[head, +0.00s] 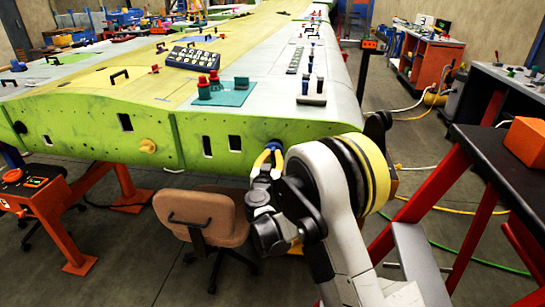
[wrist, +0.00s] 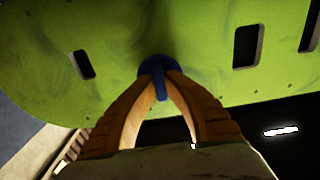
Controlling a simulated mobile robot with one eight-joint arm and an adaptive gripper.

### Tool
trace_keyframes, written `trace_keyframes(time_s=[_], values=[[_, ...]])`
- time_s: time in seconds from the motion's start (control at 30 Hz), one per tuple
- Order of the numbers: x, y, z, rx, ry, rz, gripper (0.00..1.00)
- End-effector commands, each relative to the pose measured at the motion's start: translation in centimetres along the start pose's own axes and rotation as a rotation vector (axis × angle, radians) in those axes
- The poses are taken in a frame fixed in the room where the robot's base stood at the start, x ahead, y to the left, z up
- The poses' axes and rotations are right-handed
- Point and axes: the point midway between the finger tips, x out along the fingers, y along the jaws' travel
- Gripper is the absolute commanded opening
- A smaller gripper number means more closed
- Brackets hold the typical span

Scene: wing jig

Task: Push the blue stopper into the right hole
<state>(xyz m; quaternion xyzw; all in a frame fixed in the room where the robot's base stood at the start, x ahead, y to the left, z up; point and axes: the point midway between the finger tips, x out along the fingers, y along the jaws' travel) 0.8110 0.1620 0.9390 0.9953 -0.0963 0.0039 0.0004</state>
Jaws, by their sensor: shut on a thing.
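The blue stopper (head: 277,144) is at the right end of the wing's green front face (head: 236,125). In the wrist view the stopper (wrist: 154,69) shows as a round blue flange against the green face, with a blue grip sticking out toward me. My gripper (head: 266,161) is shut on it; the orange fingertips (wrist: 161,84) meet around the grip. The hole behind the flange is covered, and I cannot tell how deep the stopper sits. A yellow stopper (head: 148,146) is in the face farther left.
Red stoppers (head: 204,90) and a green one stand on a teal mat (head: 233,97) on the wing. A tan chair (head: 210,212) stands below the face, left of my arm. A dark table with an orange box (head: 525,140) is at the right.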

Motion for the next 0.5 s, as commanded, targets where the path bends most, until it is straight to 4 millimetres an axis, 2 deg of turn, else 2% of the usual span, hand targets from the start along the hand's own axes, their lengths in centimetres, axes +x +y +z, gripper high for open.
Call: trace_keyframes(time_s=[0.5], values=[[1.6,0.0,0.0,0.000,0.000,0.000,0.00]])
